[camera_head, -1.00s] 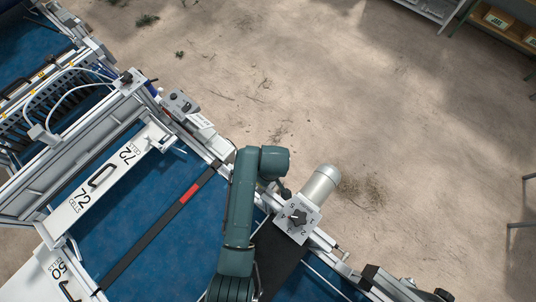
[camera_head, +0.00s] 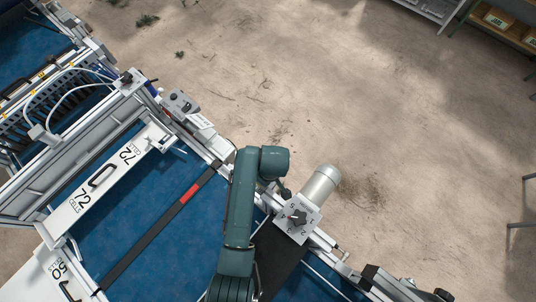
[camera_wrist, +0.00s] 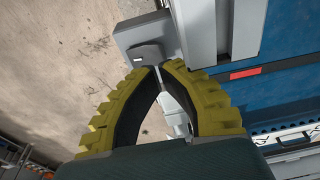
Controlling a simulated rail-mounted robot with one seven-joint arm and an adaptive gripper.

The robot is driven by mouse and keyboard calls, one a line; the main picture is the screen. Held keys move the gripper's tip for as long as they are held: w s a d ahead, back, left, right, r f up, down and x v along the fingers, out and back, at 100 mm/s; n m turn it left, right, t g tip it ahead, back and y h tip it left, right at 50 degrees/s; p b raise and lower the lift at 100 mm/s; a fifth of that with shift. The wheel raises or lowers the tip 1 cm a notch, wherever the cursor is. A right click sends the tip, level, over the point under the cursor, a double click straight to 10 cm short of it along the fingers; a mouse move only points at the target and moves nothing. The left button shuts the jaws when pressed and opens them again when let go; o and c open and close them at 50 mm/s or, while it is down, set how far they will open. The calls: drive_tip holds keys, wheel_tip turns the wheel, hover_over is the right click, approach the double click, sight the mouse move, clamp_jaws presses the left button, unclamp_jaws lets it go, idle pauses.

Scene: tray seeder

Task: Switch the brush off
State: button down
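In the wrist view my gripper (camera_wrist: 159,67) has curved yellow ribbed fingers with tips drawn together. No held object shows between them. Just past the tips is a small grey box (camera_wrist: 128,38) with a dark switch-like part (camera_wrist: 146,54) bearing a small white mark. The tips appear at the lower edge of this dark part; whether they touch it I cannot tell. I cannot read which way it is set. In the head view my arm hides the gripper tips and this box.
In the head view a numbered dial plate (camera_head: 291,228) with a black knob sits beside a silver cylindrical motor (camera_head: 321,184), right of my arm. A black bar with a red label (camera_head: 191,193) crosses the blue bed (camera_head: 160,196). Another control box (camera_head: 180,103) stands farther left. Open floor lies beyond the machine.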

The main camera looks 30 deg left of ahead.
drive_tip(key=shift+f+b, duration=1.2)
drive_tip(key=shift+f, duration=0.65)
idle(0.9)
wheel_tip(320, 180, up, 7)
drive_tip(key=p, duration=0.7)
drive_tip(key=shift+r, duration=0.1)
idle(0.4)
